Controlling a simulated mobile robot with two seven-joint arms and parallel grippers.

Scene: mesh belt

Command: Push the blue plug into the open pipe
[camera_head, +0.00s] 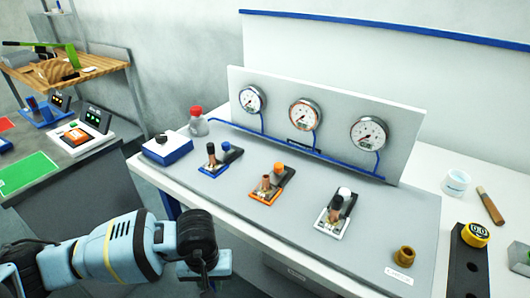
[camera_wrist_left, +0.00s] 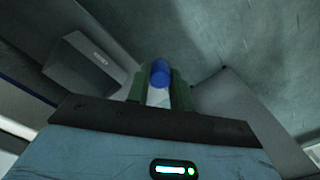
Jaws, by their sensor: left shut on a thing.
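My left gripper (camera_head: 205,272) is at the front of the bench, left of the grey board; its fingertips are not clear in the head view. In the left wrist view its green fingers (camera_wrist_left: 160,88) are shut on the blue plug (camera_wrist_left: 160,73), whose rounded blue end shows between them. Three short pipes stand on the board: one on a blue-edged base (camera_head: 211,155), one copper-coloured on an orange base (camera_head: 265,183), one on a white base (camera_head: 335,210). I cannot tell which pipe is open. My right gripper is not in view.
Three gauges (camera_head: 303,115) stand on the panel behind the pipes. A blue-and-white box (camera_head: 166,148) and red-capped bottle (camera_head: 197,122) are at the left. A brass ring (camera_head: 404,255) lies at the board's front right. A black block (camera_head: 467,265) stands farther right.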

